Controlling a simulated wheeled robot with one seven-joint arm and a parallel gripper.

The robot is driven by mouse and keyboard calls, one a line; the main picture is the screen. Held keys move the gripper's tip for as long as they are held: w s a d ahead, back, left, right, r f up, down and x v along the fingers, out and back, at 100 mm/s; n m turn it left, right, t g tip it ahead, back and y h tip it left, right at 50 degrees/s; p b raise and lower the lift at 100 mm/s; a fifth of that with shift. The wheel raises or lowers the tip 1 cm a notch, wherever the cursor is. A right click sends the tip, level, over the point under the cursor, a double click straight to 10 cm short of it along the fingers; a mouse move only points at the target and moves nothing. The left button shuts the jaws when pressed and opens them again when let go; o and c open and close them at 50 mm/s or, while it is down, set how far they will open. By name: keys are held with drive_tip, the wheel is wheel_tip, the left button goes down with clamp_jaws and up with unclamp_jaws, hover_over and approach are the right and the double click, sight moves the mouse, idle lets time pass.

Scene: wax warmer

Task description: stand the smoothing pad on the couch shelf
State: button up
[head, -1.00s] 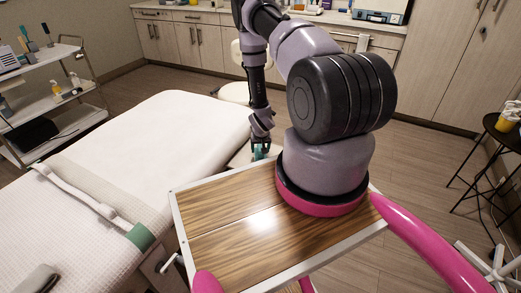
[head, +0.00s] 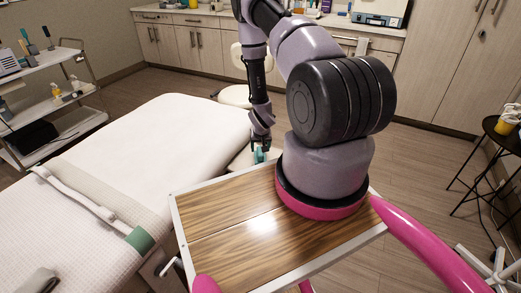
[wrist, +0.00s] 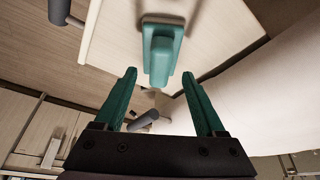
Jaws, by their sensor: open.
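The teal smoothing pad (wrist: 163,48), with a raised grip block, is on the pale couch shelf (wrist: 218,38) in the wrist view. The pad lies just beyond my gripper (wrist: 160,76), whose two teal fingers are spread with nothing between them. The pad's grip lines up with the gap between the fingertips. In the head view my gripper (head: 261,147) points down beside the couch's far end, over the pale shelf (head: 239,160). A small teal patch shows there; whether it is pad or fingers I cannot tell.
The white couch (head: 150,140) is close on the left of my arm. My wood-topped body fills the front. A steel trolley (head: 50,105) stands at far left, a black stool (head: 500,135) at far right. A pale round seat (head: 235,92) stands behind the arm.

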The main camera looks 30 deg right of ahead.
drive_tip(key=shift+v, duration=1.95)
drive_tip(key=shift+r, duration=0.1)
drive_tip(key=v, duration=1)
drive_tip(key=shift+s+r, duration=0.15)
drive_tip(key=shift+r, duration=0.15)
